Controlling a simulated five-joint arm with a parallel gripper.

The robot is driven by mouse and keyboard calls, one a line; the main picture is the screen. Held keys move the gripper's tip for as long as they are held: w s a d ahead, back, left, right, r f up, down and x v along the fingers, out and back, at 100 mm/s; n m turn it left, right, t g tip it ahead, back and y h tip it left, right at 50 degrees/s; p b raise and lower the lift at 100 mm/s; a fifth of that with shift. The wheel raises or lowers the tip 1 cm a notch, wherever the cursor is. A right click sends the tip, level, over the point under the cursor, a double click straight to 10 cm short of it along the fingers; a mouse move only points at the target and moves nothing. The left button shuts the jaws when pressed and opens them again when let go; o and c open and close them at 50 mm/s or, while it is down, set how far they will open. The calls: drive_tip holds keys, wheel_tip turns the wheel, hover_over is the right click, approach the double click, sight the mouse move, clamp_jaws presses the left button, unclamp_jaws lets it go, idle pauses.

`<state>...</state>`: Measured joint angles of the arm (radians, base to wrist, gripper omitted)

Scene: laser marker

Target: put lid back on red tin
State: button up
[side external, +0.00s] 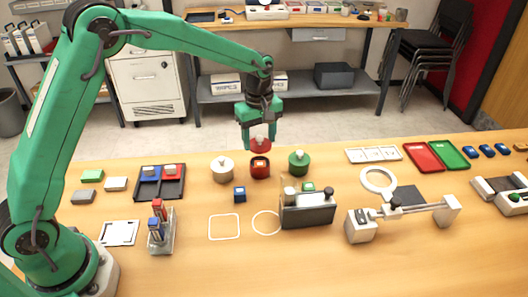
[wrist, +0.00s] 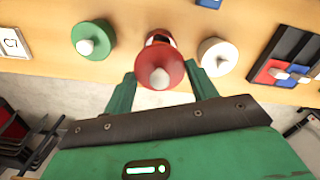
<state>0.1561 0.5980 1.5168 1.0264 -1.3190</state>
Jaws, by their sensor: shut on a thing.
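My gripper (side external: 261,146) is shut on the red lid (side external: 260,144), which has a pale knob on top. The lid is held level or nearly so, just above the open red tin (side external: 260,170), with a small gap between them in the side view. In the wrist view the lid (wrist: 162,72) sits between my two fingers and hides much of the tin (wrist: 158,38). A green tin (side external: 299,162) with a knobbed lid stands to the right of the red tin, and a cream tin (side external: 222,168) with a knobbed lid stands to its left.
A blue block (side external: 240,194) lies in front, between the cream and red tins. A dark-fronted box (side external: 308,212) stands front right. A black tray (side external: 160,190) with coloured blocks lies left. The table behind the tins is clear.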

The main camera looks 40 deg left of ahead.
drive_tip(key=shift+f, duration=2.55)
drive_tip(key=shift+f, duration=0.2)
idle(0.5)
drive_tip(key=o, duration=1)
drive_tip(key=shift+o, duration=0.6)
drive_tip(key=shift+o, duration=1.4)
drive_tip(key=shift+r, duration=0.25)
drive_tip(key=shift+r, duration=3.3)
